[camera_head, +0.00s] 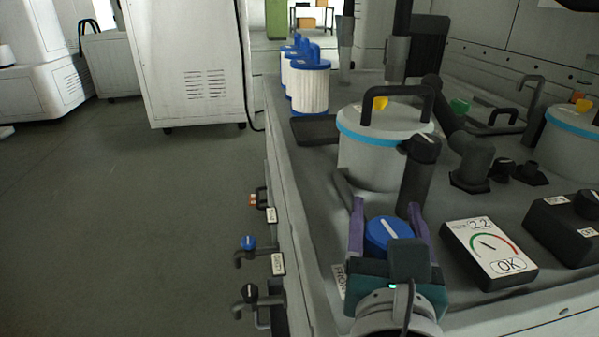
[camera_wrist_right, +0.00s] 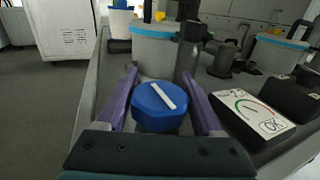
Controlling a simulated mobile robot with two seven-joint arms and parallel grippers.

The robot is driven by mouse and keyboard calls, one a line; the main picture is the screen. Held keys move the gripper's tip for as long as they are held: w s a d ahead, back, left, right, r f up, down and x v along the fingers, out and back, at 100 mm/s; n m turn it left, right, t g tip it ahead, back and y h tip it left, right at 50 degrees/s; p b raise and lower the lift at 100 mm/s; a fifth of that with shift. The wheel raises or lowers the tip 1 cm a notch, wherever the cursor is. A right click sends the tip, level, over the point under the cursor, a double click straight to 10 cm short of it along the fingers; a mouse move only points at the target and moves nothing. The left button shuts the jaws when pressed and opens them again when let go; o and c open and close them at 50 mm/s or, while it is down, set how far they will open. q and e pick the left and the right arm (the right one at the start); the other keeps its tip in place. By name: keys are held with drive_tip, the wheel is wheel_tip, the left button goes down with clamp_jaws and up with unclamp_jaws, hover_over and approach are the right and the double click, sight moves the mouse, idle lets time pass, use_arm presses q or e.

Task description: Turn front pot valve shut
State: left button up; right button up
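The blue valve knob (camera_head: 387,234) with a white pointer line sits at the front of the bench, beside a partly hidden label that seems to begin "FRON". In the right wrist view the knob (camera_wrist_right: 160,105) has its line slanting from upper left to lower right. My right gripper (camera_head: 388,222) has its purple fingers on either side of the knob, with narrow gaps visible; it looks open around it. The grey front pot (camera_head: 372,160) with a light-blue band and black handle stands just behind. The valve body below the knob is mostly hidden. My left gripper is not in view.
A gauge box reading 2.2 and OK (camera_head: 489,252) lies close right of the gripper. A dark upright post (camera_head: 416,178) stands just behind the knob. A second pot (camera_head: 573,146) is at right. Small valves (camera_head: 249,243) stick out from the bench's left side; the floor there is clear.

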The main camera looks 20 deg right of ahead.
drive_tip(key=c, duration=0.9)
drive_tip(key=shift+f+m+g+h, duration=0.1)
drive_tip(key=shift+m+g+h, duration=0.4)
drive_tip(key=shift+h, duration=0.2)
drive_tip(key=shift+s+d, duration=0.1)
drive_tip(key=shift+d, duration=0.05)
drive_tip(key=o, duration=1.4)
drive_tip(key=shift+c, duration=0.2)
drive_tip(key=v, duration=1)
drive_tip(key=shift+p, duration=0.4)
drive_tip(key=shift+m, duration=0.3)
